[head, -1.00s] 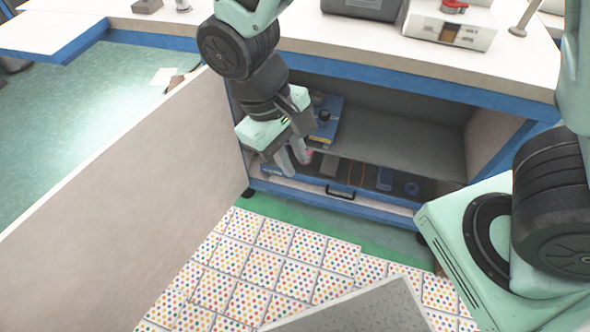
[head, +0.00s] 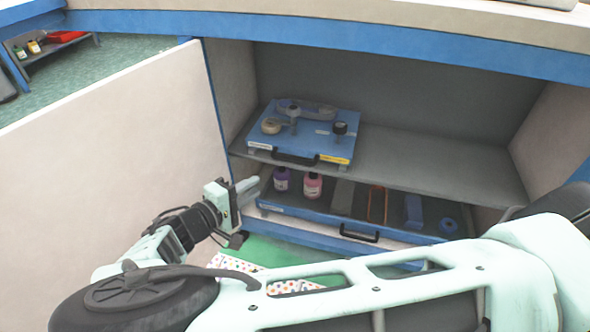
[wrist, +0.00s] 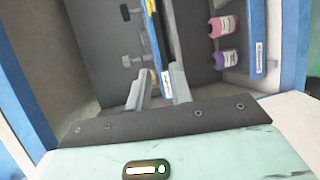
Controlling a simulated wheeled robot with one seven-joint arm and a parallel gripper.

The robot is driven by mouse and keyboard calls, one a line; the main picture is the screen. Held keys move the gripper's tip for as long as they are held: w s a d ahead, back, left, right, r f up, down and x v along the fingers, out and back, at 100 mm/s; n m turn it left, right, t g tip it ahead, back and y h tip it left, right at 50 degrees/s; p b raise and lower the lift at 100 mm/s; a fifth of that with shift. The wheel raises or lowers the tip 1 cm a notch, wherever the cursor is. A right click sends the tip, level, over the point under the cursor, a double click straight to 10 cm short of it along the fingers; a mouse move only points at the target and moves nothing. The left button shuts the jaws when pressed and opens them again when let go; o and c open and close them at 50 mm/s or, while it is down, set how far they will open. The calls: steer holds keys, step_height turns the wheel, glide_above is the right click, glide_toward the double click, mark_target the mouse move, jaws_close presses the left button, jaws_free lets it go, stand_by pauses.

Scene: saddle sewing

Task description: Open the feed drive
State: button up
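A blue unit (head: 310,140) with a round knob, a pale roll and a black front handle (head: 295,159) sits on the upper cabinet shelf. Below it is a blue drawer or tray (head: 300,212) with a black handle (head: 358,233). I cannot read which part is named the feed drive. My gripper (head: 247,190) is at the left of the cabinet opening, beside the left end of the drawer. In the wrist view my gripper (wrist: 158,92) has its fingers apart with nothing visibly held. The blue unit's edge (wrist: 157,40) shows just beyond the fingertips.
A purple bottle (head: 281,180), a pink bottle (head: 313,186), an orange frame (head: 377,205) and blue parts lie in the drawer. The open cabinet door (head: 120,150) stands at left. The grey shelf (head: 440,182) is bare to the right of the unit.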

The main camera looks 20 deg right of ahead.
mark_target(293, 162)
steer(key=shift+b+x, duration=2.35)
steer(key=shift+x, duration=6.2)
steer(key=shift+a, duration=0.1)
jaws_close()
